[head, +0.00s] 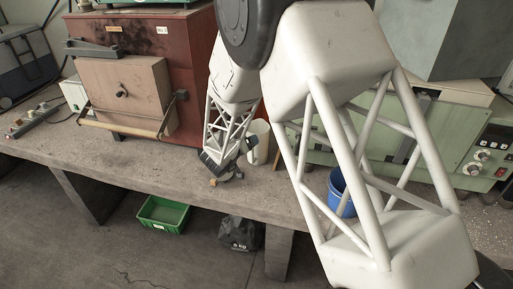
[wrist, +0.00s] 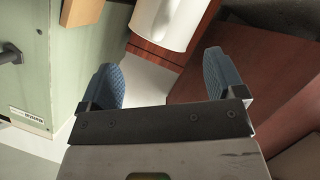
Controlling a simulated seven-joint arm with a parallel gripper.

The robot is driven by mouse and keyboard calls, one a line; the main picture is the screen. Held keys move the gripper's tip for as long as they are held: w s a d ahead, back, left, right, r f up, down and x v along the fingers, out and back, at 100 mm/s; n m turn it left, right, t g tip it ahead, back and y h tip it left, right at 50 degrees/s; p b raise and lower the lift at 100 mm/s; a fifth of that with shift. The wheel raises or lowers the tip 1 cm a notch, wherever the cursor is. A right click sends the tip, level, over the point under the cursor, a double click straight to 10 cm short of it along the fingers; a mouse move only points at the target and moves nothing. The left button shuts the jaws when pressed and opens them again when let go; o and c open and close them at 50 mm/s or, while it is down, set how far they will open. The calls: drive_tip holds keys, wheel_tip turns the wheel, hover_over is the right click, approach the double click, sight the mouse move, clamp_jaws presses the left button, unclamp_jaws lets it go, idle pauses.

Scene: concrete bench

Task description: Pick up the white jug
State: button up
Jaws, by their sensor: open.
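The white jug (head: 259,138) stands on the bench, close beside my gripper (head: 232,162) and partly hidden behind it in the head view. A smooth white rounded body that looks like the jug (wrist: 168,20) also shows at the top of the wrist view, cut off by the frame edge. My gripper (wrist: 160,72) has its two blue-grey fingers spread wide, with nothing between them. The jug lies beyond the fingertips, apart from them.
A red-brown furnace (head: 200,60) stands left of the jug. A green-grey cabinet (head: 440,150) with controls stands right. A blue container (head: 341,190) shows behind my arm link. A green crate (head: 163,214) and a black bag (head: 240,234) lie below the concrete bench (head: 120,160).

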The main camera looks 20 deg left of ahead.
drive_tip(key=shift+x, duration=1.1)
hover_over(256, 147)
drive_tip(key=s, duration=0.2)
drive_tip(key=shift+w+a+f, duration=0.15)
drive_tip(key=shift+a+f, duration=0.3)
drive_tip(key=shift+f, duration=0.4)
clamp_jaws()
